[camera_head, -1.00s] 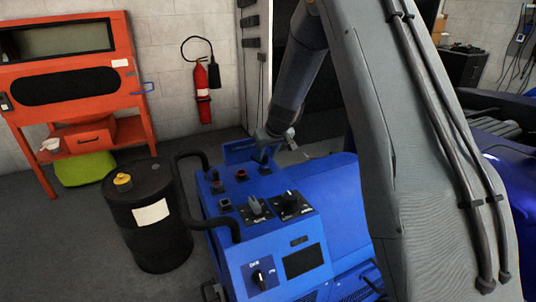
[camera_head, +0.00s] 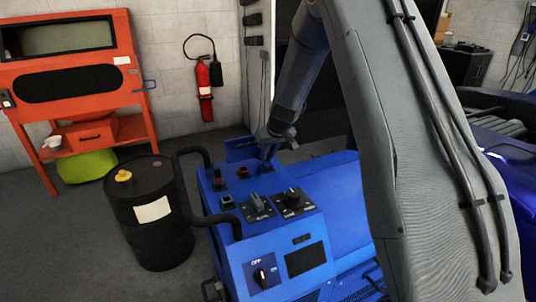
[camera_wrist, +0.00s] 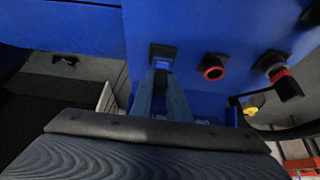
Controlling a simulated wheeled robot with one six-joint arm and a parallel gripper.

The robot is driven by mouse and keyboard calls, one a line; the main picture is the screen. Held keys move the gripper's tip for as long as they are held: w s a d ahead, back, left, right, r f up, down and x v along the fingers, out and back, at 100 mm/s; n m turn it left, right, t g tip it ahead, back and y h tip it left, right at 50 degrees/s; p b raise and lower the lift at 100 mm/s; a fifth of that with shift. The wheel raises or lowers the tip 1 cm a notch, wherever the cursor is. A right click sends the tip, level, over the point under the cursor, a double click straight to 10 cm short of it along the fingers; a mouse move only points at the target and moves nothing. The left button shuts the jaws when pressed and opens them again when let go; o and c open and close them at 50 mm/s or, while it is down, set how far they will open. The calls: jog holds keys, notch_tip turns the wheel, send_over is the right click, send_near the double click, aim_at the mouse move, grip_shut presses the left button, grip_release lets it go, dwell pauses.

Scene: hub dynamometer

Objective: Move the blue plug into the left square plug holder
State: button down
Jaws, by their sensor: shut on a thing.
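My gripper (camera_wrist: 161,72) is shut on a small blue plug (camera_wrist: 161,64) at a dark square plug holder (camera_wrist: 163,50) on the blue machine panel. In the head view my gripper (camera_head: 267,157) is at the panel's far right corner, its fingers pointing down. The fingers hide most of the plug, so I cannot tell whether it is seated in the holder. Another dark square holder (camera_head: 227,202) is nearer on the panel's left side. A red round socket (camera_head: 243,172) is left of my gripper, and a dark plug with a red ring (camera_wrist: 283,80) shows in the wrist view.
Black knobs (camera_head: 258,205) and a dark display (camera_head: 305,260) are on the blue console. A black hose (camera_head: 190,155) curves along its left side, next to a black barrel (camera_head: 150,215). An orange cabinet (camera_head: 75,90) and a fire extinguisher (camera_head: 204,80) are behind.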

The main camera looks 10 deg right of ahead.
jog(key=shift+r+p, duration=1.4)
jog(key=shift+r, duration=0.75)
